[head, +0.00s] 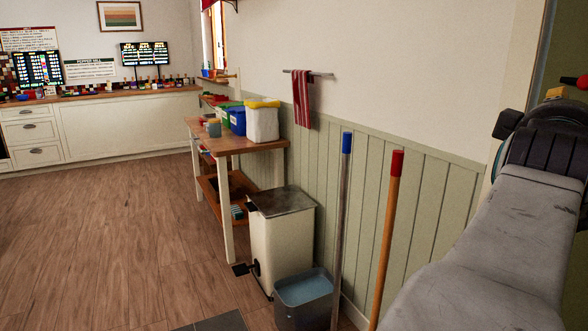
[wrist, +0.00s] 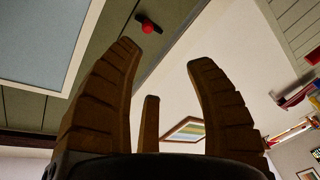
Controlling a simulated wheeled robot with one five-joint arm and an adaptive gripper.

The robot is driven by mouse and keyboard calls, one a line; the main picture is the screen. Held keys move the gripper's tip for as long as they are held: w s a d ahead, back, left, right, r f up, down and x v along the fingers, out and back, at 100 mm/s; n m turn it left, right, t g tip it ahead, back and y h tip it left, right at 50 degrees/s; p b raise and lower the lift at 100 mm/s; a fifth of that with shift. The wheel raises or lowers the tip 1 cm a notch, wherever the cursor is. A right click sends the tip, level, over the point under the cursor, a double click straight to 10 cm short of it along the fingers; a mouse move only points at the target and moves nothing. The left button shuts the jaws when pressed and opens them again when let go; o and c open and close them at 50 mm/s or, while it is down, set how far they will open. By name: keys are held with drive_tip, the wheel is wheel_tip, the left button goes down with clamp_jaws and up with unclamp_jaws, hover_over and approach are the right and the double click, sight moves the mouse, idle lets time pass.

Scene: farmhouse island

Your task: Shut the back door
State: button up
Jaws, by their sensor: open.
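The back door appears as an olive-green panelled door (wrist: 112,22) with a pale window pane (wrist: 40,35) in the wrist view. A red knob (wrist: 148,27) sits near its edge, beyond my fingertips. My gripper (wrist: 162,55) is open and empty, its brown ribbed fingers apart from the knob. In the head view only a strip of the green door (head: 568,50) shows at the far right, with the red knob (head: 582,82) cut by the picture edge. My arm hides the lower part there. How far the door stands open cannot be told.
A blue-topped pole (head: 342,215) and a red-topped pole (head: 391,230) lean at the panelled wall. A grey bucket (head: 304,302), a pedal bin (head: 282,235) and a wooden table (head: 240,146) stand along it. The wooden floor (head: 110,240) to the left is clear.

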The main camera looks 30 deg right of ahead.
drive_tip(key=w+a+f+n+t+y+p, duration=0.1)
drive_tip(key=w+a+f+t+y+p, duration=0.1)
drive_tip(key=w+a+f+y+p, duration=0.45)
drive_tip(key=w+a+f+n+t+y+p, duration=0.25)
drive_tip(key=w+a+y+p, duration=0.2)
drive_tip(key=w+a, duration=0.45)
drive_tip(key=w+a+f+g+y+p, duration=0.15)
drive_tip(key=a+f+y+p, duration=0.35)
drive_tip(key=a, duration=0.6)
drive_tip(key=s+a+f+n+g+y+p, duration=0.1)
drive_tip(key=s+a+f+g+y+p, duration=0.1)
drive_tip(key=s+a+p, duration=0.4)
drive_tip(key=s+a+f+g, duration=0.1)
drive_tip(key=s+a+f, duration=0.1)
drive_tip(key=a, duration=0.2)
drive_tip(key=shift+s+a+n+g, duration=0.15)
drive_tip(key=shift+a+n+g, duration=0.1)
drive_tip(key=shift+n+g, duration=0.15)
drive_tip(key=shift+d, duration=0.1)
